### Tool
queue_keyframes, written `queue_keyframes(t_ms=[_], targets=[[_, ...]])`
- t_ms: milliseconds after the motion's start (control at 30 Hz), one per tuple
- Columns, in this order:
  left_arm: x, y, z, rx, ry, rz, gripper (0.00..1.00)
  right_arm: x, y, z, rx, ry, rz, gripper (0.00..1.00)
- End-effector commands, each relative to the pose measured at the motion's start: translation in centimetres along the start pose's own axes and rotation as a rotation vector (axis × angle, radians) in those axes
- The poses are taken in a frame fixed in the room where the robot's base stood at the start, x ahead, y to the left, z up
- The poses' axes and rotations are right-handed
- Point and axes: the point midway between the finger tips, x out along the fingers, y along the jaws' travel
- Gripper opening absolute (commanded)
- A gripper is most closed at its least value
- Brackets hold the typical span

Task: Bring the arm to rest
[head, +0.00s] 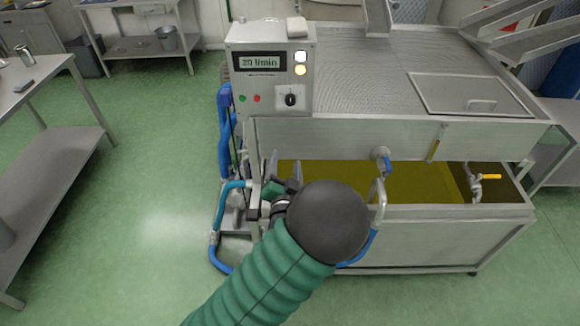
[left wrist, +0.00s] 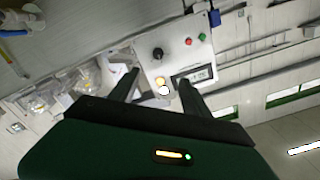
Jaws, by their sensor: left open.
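My left arm, in a green ribbed sleeve, comes in from the bottom of the head view. My left gripper (head: 284,172) is open and empty in front of the steel machine (head: 375,70), below its control box (head: 270,98). The gripper also shows in the left wrist view (left wrist: 157,82), its two dark fingers apart with nothing between them. Beyond them is the control box (left wrist: 178,52) with its display, black knob and coloured buttons. The dark round arm joint hides part of the machine's front. My right gripper is in neither view.
An open trough (head: 400,185) of yellow-green liquid runs along the machine's front, with a blue-handled tap (head: 387,163) and a yellow-handled valve (head: 477,180). Blue hoses (head: 222,130) hang at its left side. A steel table (head: 55,165) stands at the left. Green floor between them is clear.

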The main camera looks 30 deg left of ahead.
Motion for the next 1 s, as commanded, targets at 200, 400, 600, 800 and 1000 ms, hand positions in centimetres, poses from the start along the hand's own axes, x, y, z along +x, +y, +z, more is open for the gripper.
queue_keyframes(t_ms=[200, 400, 600, 800, 1000], targets=[[-0.5, 0.2, -0.5, 0.004, 0.004, -0.003, 0.56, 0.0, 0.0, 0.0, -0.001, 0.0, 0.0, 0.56], [-1.3, 2.9, 2.2, -0.103, -0.173, 0.121, 0.56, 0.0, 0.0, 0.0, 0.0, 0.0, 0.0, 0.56], [-9.6, 9.5, 5.8, -0.297, -0.652, 0.533, 0.56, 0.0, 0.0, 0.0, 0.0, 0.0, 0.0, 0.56], [-20.0, 8.5, 6.3, -0.198, -0.988, 0.779, 0.56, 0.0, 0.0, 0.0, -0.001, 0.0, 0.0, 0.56], [-23.2, 6.7, 6.9, -0.109, -1.097, 0.811, 0.56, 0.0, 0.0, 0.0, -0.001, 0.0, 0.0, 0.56]])
